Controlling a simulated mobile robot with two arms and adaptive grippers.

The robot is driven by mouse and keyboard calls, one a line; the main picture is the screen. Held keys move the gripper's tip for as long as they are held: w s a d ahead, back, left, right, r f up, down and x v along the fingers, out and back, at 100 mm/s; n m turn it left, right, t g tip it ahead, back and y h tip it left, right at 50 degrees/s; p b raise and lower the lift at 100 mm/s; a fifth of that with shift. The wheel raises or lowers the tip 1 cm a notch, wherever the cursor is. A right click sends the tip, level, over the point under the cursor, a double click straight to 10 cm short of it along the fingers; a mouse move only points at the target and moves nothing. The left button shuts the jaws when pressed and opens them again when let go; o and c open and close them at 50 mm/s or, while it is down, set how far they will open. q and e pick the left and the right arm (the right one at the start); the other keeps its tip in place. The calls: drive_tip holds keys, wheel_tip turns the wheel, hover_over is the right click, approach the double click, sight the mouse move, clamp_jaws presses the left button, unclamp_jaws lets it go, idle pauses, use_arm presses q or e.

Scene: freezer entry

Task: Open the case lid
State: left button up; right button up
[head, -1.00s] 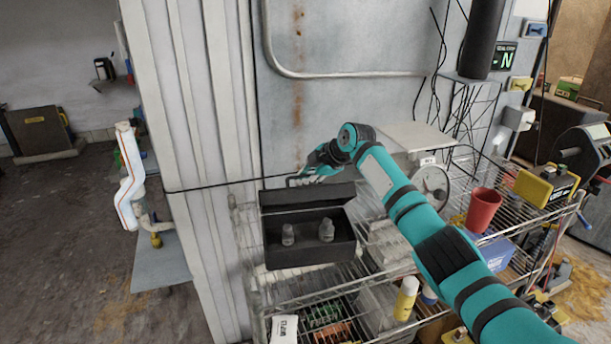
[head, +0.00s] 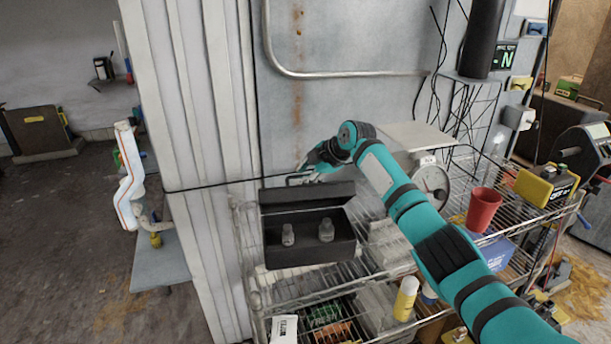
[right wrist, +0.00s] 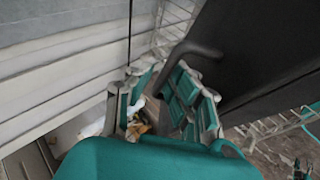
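The black case (head: 310,254) sits on the wire rack with its lid (head: 306,196) raised, so its inside shows. Two small clear bottles stand in it, a left one (head: 288,235) and a right one (head: 326,230). My right gripper (head: 312,172) is behind the upper edge of the lid, close to the lid's handle. In the right wrist view its fingers (right wrist: 158,103) are apart, with the dark handle (right wrist: 192,50) just beyond them and the dark lid (right wrist: 255,50) at right. I cannot tell whether they touch. My left gripper is not in view.
The wire rack (head: 250,290) stands against a grey wall panel. A round-faced scale (head: 430,182), a red cup (head: 483,209) and a yellow-black box (head: 546,186) are right of the case. A thin dark cable (head: 215,186) runs across behind the case.

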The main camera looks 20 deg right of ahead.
drive_tip(key=shift+s, duration=0.15)
drive_tip(key=shift+r, duration=0.1)
drive_tip(key=shift+s+d+r+p, duration=0.25)
drive_tip(key=shift+r+p, duration=0.35)
drive_tip(key=shift+p, duration=0.2)
drive_tip(key=shift+w+p+v, duration=0.25)
drive_tip(key=shift+p+v, duration=1.3)
drive_tip(key=shift+v, duration=0.45)
drive_tip(key=w+r+p+v, duration=0.1)
drive_tip(key=p+v, duration=0.4)
drive_tip(key=v, duration=0.9)
drive_tip(key=shift+w+d+r+p, duration=0.2)
drive_tip(key=shift+r+p, duration=0.1)
drive_tip(key=shift+p, duration=0.1)
